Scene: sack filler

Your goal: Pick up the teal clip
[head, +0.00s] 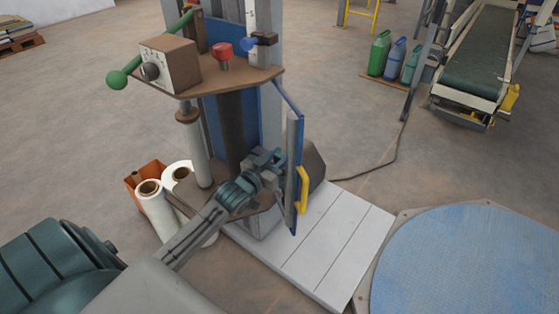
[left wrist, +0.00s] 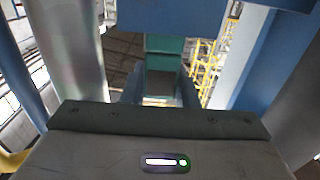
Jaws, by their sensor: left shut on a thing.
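My left gripper (head: 268,162) reaches in from the lower left to the machine's front, below its brown shelf. In the left wrist view, the fingers of my left gripper (left wrist: 161,90) are closed on the teal clip (left wrist: 165,45), a blocky teal piece that runs up from between them. Its upper end meets a blue part of the machine, and I cannot tell whether they touch. In the head view the clip cannot be made out behind my gripper. My right gripper is not in view.
The brown shelf (head: 225,82) carries a dial box (head: 170,62) and a red button (head: 222,50). A blue panel with a yellow handle (head: 302,190) stands just right of my gripper. White rolls (head: 157,208) stand left. A blue round plate (head: 470,262) lies right.

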